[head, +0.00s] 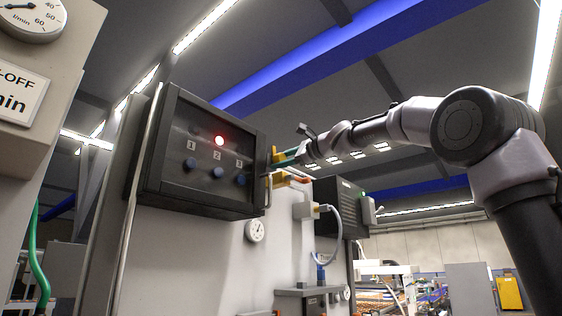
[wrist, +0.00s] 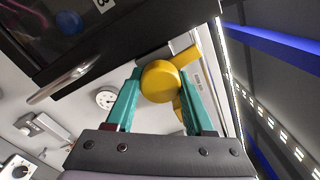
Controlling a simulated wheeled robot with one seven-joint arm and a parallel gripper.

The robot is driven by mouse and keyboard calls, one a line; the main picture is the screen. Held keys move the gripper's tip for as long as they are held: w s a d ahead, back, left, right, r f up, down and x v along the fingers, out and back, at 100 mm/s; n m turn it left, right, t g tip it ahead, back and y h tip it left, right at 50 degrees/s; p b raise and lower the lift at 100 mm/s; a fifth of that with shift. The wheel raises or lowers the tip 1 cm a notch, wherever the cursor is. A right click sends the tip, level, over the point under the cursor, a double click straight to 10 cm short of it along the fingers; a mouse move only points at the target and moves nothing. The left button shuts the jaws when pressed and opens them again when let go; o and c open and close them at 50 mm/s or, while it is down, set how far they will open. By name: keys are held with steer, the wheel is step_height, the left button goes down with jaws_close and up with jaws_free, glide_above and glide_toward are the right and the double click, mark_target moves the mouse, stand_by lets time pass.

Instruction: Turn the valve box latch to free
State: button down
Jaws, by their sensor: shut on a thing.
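The valve box (head: 190,115) is a black box with a glass front on a pale wall panel. Its yellow latch (head: 276,154) sits at the box's right side, partly hidden by my gripper. In the wrist view the latch (wrist: 160,84) shows a round hub, one arm slanting up to the right and a short part pointing down. My gripper (head: 284,158) has teal fingers, which stand on both sides of the hub in the wrist view (wrist: 162,78). It is shut on the latch.
Inside the box are a lit red lamp (head: 219,141) and blue knobs numbered 1 to 3. A metal handle (wrist: 62,82) is on the box's edge near the latch. A small gauge (head: 255,231) and a hose connector (head: 306,210) are below.

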steer(key=shift+f+m, duration=0.15)
steer(key=shift+m, duration=0.45)
steer(key=shift+c, duration=1.3)
jaws_free()
steer(key=shift+d, duration=0.1)
steer(key=v, duration=1)
steer(key=shift+s+d, duration=0.25)
steer(key=shift+s, duration=0.05)
